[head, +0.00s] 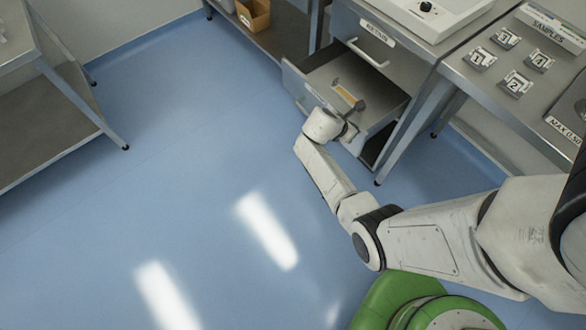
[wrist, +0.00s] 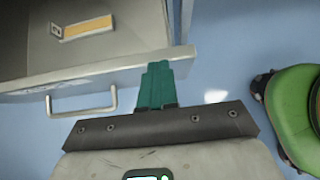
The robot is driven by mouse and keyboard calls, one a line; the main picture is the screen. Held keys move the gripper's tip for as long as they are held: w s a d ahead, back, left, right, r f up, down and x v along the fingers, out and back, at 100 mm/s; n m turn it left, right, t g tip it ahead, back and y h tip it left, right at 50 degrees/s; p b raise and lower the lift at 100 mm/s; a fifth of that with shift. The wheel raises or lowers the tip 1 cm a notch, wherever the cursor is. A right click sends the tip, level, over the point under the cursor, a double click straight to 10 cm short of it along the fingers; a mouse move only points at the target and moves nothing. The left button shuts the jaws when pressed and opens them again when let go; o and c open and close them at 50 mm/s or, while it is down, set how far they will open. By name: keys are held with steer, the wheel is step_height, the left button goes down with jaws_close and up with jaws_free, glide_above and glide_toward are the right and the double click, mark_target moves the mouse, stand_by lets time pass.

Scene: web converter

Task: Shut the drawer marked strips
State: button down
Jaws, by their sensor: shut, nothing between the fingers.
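An open drawer (head: 308,88) sticks out from the grey cabinet, below a shut-looking drawer front. A flat tan and white piece (head: 346,94) lies inside it. In the wrist view the drawer front (wrist: 20,88) crosses the upper left, with a bar handle (wrist: 82,112) and a label too slanted to read. My gripper (wrist: 157,66) has its green fingers together and empty. The fingertips overlap the right part of the drawer front, to the right of the handle; I cannot tell whether they touch. In the head view my wrist hides the fingers.
The upper drawer (head: 348,28) has a label and a handle. A bench with numbered cards (head: 515,84) stands right of the cabinet. A grey table (head: 45,120) is at far left, and a cardboard box (head: 254,13) sits at the back. The blue floor (head: 190,150) between is clear.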

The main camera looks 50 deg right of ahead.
steer(key=s+d+b, duration=0.2)
steer(key=d, duration=0.7)
steer(key=s+d+b, duration=0.3)
steer(key=d, duration=0.7)
steer(key=shift+s+d, duration=0.15)
steer(key=shift+s, duration=0.1)
